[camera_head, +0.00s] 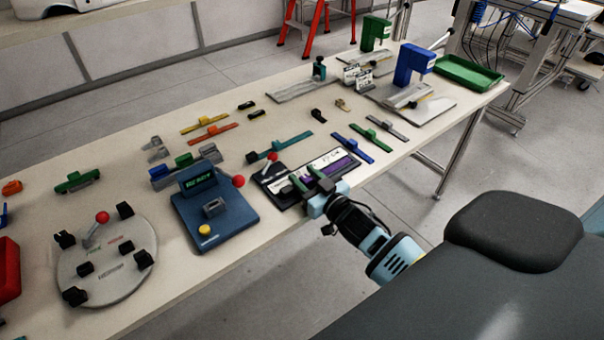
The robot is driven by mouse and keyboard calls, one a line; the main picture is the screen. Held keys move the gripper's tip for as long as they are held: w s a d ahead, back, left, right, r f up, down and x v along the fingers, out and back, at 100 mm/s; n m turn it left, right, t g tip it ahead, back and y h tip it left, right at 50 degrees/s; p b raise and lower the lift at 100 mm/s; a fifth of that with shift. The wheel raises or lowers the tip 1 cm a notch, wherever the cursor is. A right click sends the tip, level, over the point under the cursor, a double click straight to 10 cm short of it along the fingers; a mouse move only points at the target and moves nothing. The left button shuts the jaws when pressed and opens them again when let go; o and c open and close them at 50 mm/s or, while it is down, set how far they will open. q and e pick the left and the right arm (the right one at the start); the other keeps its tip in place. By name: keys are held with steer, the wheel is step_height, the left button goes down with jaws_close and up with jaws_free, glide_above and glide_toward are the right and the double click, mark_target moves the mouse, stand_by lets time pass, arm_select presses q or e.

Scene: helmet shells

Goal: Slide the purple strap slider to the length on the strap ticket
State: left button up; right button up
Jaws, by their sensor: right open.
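A dark board (286,201) lies near the table's front edge, with a white printed strip (323,160) and a purple strip (341,168) on it. A red-knobbed lever (269,163) stands at its left end. My right gripper (308,181) is over the board's front part, open, its two fingers pointing away from the table edge. The fingers cover part of the board. I cannot make out a separate purple slider, nor read the printing or a length. My left gripper is not in view.
Left of the board stands a blue device (213,215) with a green-lit display and red knob. A round grey plate (106,262) is farther left. Several coloured straps, such as a teal one (288,143) and a blue one (353,150), lie behind. A green tray (468,71) stands far right.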

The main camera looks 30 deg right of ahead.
mark_target(310, 182)
steer(key=s, duration=0.5)
steer(key=shift+d, duration=0.15)
steer(key=shift+s, duration=0.6)
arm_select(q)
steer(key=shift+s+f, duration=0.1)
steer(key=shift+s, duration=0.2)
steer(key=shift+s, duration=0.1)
